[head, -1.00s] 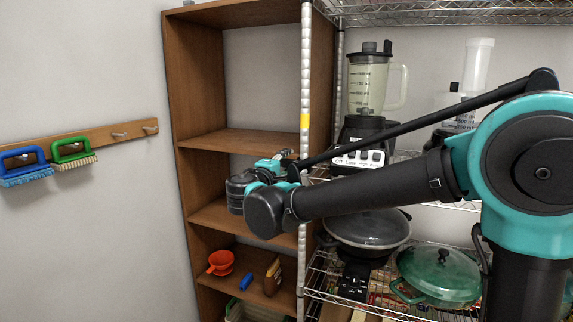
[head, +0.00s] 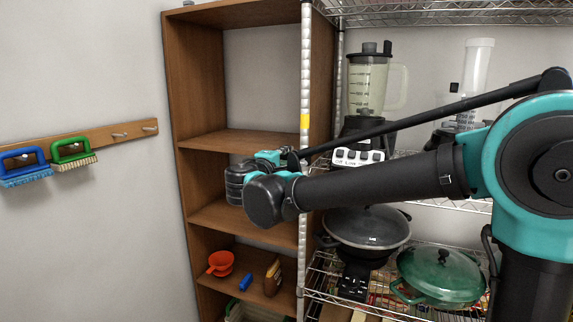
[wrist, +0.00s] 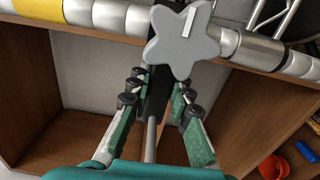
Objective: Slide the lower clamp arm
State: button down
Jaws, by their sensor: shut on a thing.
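In the wrist view a grey star-shaped knob (wrist: 183,42) sits in front of the silver rack post (wrist: 108,15). A dark clamp arm (wrist: 157,92) with a metal rod (wrist: 151,140) runs from behind the knob down between my fingers. My gripper (wrist: 160,82) is shut on the dark clamp arm, one finger on each side. The knob hides the far end of the arm and where it meets the post. In the head view the clamp and fingertips are too small and covered by my own wrist to make out; the post (head: 304,75) stands just right of it.
A wooden shelf unit (head: 240,139) stands left of the post, with an orange funnel (head: 221,263) and blue item (head: 246,281) low down. The wire rack holds a blender (head: 368,90), a lidded pan (head: 367,228) and a green pot (head: 440,273) near my arm.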

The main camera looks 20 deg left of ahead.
notch_tip(320, 180, up, 11)
jog(key=shift+f, duration=0.15)
jog(key=c, duration=1.4)
grip_release()
jog(key=shift+o, duration=0.2)
jog(key=shift+s, duration=0.1)
jog(key=s+a, duration=0.1)
jog(key=s, duration=1)
jog(key=shift+s, duration=0.4)
